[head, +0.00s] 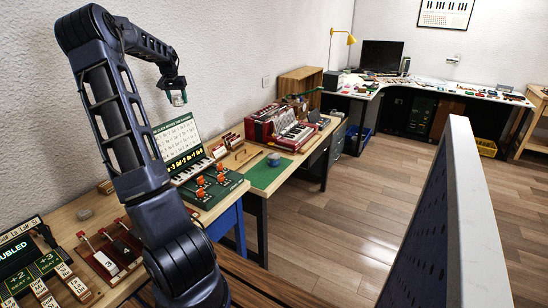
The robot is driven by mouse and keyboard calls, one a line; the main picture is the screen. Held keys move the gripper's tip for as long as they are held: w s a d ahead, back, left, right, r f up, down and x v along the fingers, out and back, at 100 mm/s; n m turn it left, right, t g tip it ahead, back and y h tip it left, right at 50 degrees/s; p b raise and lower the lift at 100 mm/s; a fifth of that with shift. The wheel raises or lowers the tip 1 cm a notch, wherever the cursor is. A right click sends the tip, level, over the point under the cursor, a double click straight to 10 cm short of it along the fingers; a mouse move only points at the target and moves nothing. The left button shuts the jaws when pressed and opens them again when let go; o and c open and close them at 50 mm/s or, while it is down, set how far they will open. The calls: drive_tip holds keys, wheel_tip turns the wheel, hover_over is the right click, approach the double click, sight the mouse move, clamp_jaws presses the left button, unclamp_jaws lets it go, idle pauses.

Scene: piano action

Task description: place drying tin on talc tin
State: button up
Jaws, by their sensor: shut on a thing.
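My gripper (176,93) is at the end of my raised arm, high above the desk in the upper left of the head view. It is shut on a small pale tin with a green band (178,100); I take it to be the drying tin, but any lettering is too small to read. A small round blue-grey tin (273,160) sits on the green mat, below and to the right of my gripper. It may be the talc tin; its label cannot be read. The held tin is well apart from it.
A green board with orange-topped parts (212,187) and a lettered panel stand left of the green mat (262,176). A red accordion (283,127) stands behind the mat. A grey perforated panel (450,230) fills the right foreground. The wooden floor (350,210) between is clear.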

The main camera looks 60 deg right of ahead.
drive_tip(key=s+d+m+g, duration=0.1)
drive_tip(key=s+d+m, duration=0.2)
drive_tip(key=s+d, duration=1.4)
drive_tip(key=m, duration=0.3)
hover_over(275, 155)
drive_tip(key=a, duration=0.1)
drive_tip(key=shift+g, duration=0.3)
drive_tip(key=a+x, duration=0.2)
drive_tip(key=x, duration=0.8)
drive_tip(key=a+f+x, duration=0.1)
drive_tip(key=a+x, duration=0.2)
drive_tip(key=x, duration=0.8)
drive_tip(key=a+f+x, duration=0.1)
drive_tip(key=a+x, duration=0.1)
drive_tip(key=x, duration=0.9)
drive_tip(key=shift+w+a, duration=0.1)
drive_tip(key=shift+a, duration=0.1)
drive_tip(key=shift+f, duration=0.1)
drive_tip(key=o, duration=1)
